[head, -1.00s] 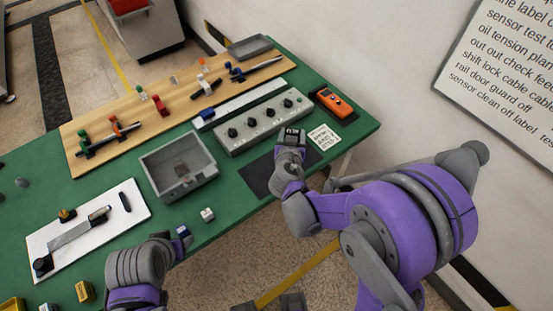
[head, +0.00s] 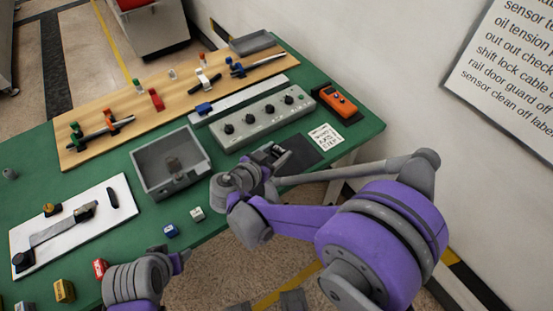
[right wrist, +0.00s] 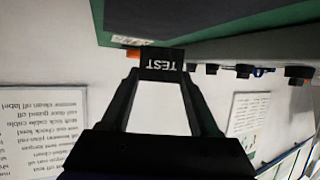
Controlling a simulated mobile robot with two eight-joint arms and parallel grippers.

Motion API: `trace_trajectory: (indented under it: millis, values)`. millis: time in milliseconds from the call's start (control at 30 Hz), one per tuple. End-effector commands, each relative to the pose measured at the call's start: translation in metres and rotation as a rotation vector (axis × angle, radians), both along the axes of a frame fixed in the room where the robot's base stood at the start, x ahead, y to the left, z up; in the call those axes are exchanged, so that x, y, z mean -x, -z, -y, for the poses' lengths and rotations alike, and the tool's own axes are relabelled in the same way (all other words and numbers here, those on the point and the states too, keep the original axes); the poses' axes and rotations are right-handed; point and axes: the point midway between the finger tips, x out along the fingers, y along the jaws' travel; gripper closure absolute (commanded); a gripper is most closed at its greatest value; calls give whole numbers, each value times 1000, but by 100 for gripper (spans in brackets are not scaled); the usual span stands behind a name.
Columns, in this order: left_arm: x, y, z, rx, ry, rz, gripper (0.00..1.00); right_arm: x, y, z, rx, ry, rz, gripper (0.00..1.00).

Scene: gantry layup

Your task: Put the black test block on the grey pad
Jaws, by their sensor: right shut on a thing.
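The black test block (right wrist: 162,60), with "TEST" in white letters, is between the fingertips of my right gripper (head: 272,153) in the right wrist view. That gripper is shut on it. In the head view the gripper is at the left part of the dark grey pad (head: 304,152) and hides some of it. The pad lies flat on the green table. I cannot tell whether the block touches the pad. My left gripper (head: 181,259) is low in the head view by the table's front edge; its jaws are not clear.
A control box (head: 262,119) with black knobs stands behind the pad. An orange meter (head: 338,101) and a white printed card (head: 325,138) are right of it. An open grey bin (head: 171,163) stands left. Small blue (head: 170,230) and white (head: 197,213) cubes lie near the front edge.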

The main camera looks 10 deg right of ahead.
Motion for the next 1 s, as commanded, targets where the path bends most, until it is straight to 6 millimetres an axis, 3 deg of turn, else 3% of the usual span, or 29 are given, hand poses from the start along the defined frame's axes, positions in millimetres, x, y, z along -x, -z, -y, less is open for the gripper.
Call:
trace_trajectory:
  millis: [233, 600, 633, 800, 1000]
  values:
    - [1, 6, 0, 0, 0, -2, 40, 0, 33, 0, 0, -1, 0, 99]
    - [1, 9, 0, 0, 0, -3, 40, 0, 38, 0, 0, -1, 0, 99]
    - [1, 10, 0, 0, 0, -3, 40, 0, 39, 0, 0, -1, -1, 37]
    - [1, 8, 0, 0, 0, -3, 40, 0, 37, 0, 0, -1, 0, 8]
    - [1, 8, 0, 0, 0, -3, 40, 0, 37, 0, 0, -1, 0, 8]
